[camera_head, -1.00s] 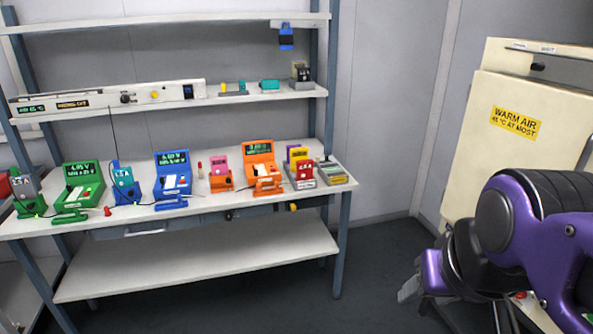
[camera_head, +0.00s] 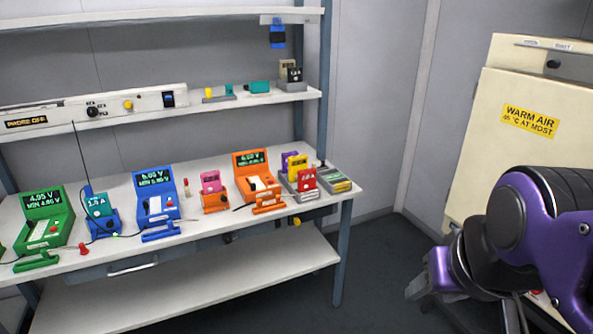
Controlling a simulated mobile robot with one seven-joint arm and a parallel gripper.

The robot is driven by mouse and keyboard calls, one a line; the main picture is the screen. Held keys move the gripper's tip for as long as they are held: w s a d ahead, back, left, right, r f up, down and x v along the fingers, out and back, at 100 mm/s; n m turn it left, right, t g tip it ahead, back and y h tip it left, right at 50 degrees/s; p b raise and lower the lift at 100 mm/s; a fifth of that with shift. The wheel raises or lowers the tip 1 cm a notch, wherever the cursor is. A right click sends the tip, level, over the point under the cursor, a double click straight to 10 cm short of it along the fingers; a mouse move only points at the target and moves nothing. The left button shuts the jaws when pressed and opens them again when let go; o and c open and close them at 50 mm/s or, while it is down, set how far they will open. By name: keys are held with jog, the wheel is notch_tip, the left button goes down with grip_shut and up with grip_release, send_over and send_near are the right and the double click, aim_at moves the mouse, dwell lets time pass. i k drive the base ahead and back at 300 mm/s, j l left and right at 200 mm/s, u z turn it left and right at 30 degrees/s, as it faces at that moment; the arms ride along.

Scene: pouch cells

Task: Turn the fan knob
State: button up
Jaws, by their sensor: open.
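A black knob (camera_head: 93,111) sits on the long white panel (camera_head: 60,117) on the rack's upper shelf, with small marks beside it too small to read. A yellow knob or button (camera_head: 128,105) is to its right. Another dark knob (camera_head: 553,64) is on the grey strip atop the cream warm-air cabinet (camera_head: 480,150). I cannot read which one is the fan knob. My gripper (camera_head: 418,289) is low at the right, in front of the cabinet, open and apart from every knob. My purple arm hides part of it and the cabinet's lower part.
The bench (camera_head: 130,195) holds green, blue and orange testers with cells and thin leads. A thin dark rod or wire (camera_head: 80,155) rises in front of the panel. A rack post (camera_head: 325,90) stands at the shelf's right end. Dark floor (camera_head: 385,265) is clear between bench and cabinet.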

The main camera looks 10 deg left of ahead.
aim_at(227, 237)
jog(key=i+j, duration=0.15)
jog(key=j, duration=0.4)
jog(key=i+j+z, duration=0.1)
jog(key=j, duration=0.45)
jog(key=i+j+z, duration=0.1)
jog(key=j, duration=0.45)
